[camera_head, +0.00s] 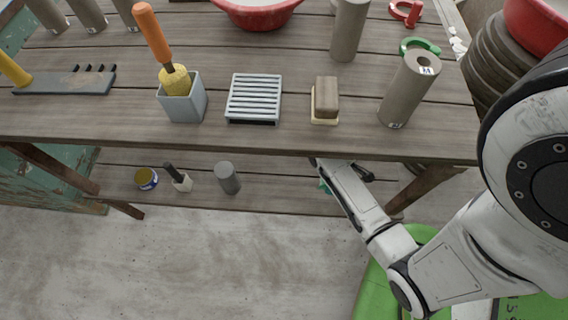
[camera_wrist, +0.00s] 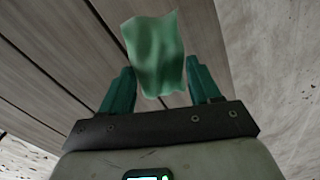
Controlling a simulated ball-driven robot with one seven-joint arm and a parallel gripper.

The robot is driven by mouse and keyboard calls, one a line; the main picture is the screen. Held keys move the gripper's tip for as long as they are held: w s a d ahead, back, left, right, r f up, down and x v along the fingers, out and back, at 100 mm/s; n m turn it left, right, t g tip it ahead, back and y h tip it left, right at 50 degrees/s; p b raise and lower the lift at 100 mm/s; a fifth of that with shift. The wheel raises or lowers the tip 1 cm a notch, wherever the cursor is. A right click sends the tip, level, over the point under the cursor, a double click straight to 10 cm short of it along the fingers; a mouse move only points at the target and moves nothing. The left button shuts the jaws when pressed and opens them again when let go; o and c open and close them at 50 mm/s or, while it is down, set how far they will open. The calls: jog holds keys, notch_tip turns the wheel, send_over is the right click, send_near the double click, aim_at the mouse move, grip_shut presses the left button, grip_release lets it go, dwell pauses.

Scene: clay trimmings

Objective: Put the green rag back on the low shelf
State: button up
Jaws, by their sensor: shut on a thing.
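The green rag (camera_wrist: 155,50) is between the fingers of my gripper (camera_wrist: 160,80) in the wrist view, its loose part spreading beyond the fingertips. My gripper is shut on it. The head view shows my arm reaching under the tabletop's front edge to the low shelf (camera_head: 275,190), at its right part. There the table edge and my arm hide most of my gripper, and only a small green patch shows, rag or finger. I cannot tell whether the rag touches the shelf planks.
The tabletop (camera_head: 300,142) overhangs the shelf. A slanted table leg (camera_head: 425,188) is right of my arm. The shelf between cylinder and arm looks clear.

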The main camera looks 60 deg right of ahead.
jog(key=n, duration=0.3)
jog(key=shift+a+r, duration=0.1)
jog(key=shift+a, duration=0.1)
jog(key=shift+w+a+n, duration=0.1)
jog(key=shift+w+n, duration=0.2)
jog(key=shift+w, duration=0.1)
jog(key=w+a+b, duration=0.1)
jog(key=w+a, duration=0.1)
jog(key=w, duration=0.3)
jog(key=w+a+b, duration=0.1)
jog(key=w+a, duration=0.1)
jog(key=w, duration=0.3)
jog(key=w+a+b, duration=0.1)
jog(key=w+a, duration=0.1)
jog(key=w, duration=0.3)
jog(key=shift+b, duration=0.3)
jog(key=shift+w+a+f+b, duration=0.1)
jog(key=shift+w+f+b, duration=0.1)
jog(key=shift+f+b, duration=0.5)
jog(key=shift+w+f+b, duration=0.2)
jog(key=shift+f+b, duration=0.1)
jog(key=shift+f, duration=0.7)
jog(key=shift+f, duration=0.15)
jog(key=o, duration=1)
